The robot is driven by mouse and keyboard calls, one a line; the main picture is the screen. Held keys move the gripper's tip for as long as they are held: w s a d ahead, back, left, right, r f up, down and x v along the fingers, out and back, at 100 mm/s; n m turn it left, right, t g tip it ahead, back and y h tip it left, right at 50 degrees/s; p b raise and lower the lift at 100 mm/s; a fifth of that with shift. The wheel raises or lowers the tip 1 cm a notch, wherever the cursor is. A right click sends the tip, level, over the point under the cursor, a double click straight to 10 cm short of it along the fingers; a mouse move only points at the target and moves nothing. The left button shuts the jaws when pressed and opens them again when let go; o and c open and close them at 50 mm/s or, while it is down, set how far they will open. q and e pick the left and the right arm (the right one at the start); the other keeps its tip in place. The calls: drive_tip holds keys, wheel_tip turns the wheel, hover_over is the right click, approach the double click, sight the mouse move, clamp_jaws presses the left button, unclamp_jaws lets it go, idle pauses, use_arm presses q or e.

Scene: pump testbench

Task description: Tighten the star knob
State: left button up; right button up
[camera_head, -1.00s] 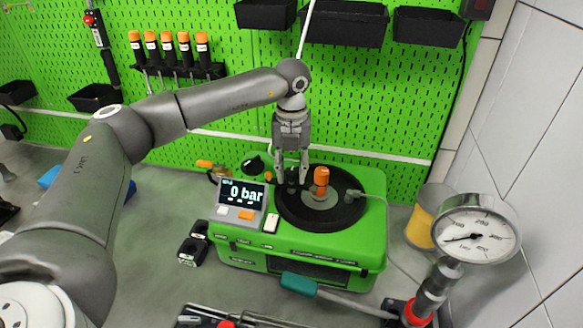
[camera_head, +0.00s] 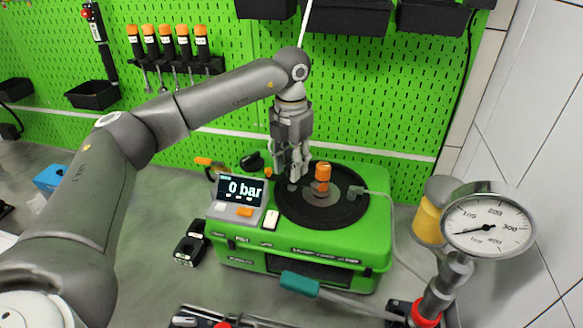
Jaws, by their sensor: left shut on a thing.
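My left gripper (camera_head: 293,176) points down from above at the left edge of the black round plate on the green pump unit. Its fingers are shut on a small dark star knob (camera_head: 292,187), which they mostly hide. The green pump unit (camera_head: 318,240) stands on the bench, and an orange-topped post (camera_head: 322,178) rises from the middle of the round plate (camera_head: 345,215), just right of my fingers. The display (camera_head: 241,191) on the unit reads 0 bar. My right gripper is not in view.
A pressure gauge (camera_head: 488,222) stands at the right, by a yellow container (camera_head: 430,213). A teal-handled tool (camera_head: 300,284) lies in front of the unit. Black blocks (camera_head: 190,246) sit to its left.

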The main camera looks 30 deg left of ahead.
use_arm(q)
drive_tip(key=m+b, duration=0.1)
drive_tip(key=m, duration=0.3)
drive_tip(key=shift+m, duration=0.3)
drive_tip(key=m, duration=0.3)
drive_tip(key=shift+w+a+m+b, duration=0.1)
drive_tip(key=shift+m+b, duration=0.25)
drive_tip(key=shift+m, duration=0.05)
drive_tip(key=m, duration=0.3)
drive_tip(key=shift+r+m, duration=0.1)
drive_tip(key=shift+m, duration=0.2)
drive_tip(key=m, duration=0.4)
drive_tip(key=shift+w, duration=0.15)
drive_tip(key=shift+m, duration=0.3)
drive_tip(key=o, duration=1)
wheel_tip(320, 180, up, 12)
drive_tip(key=shift+f, duration=0.1)
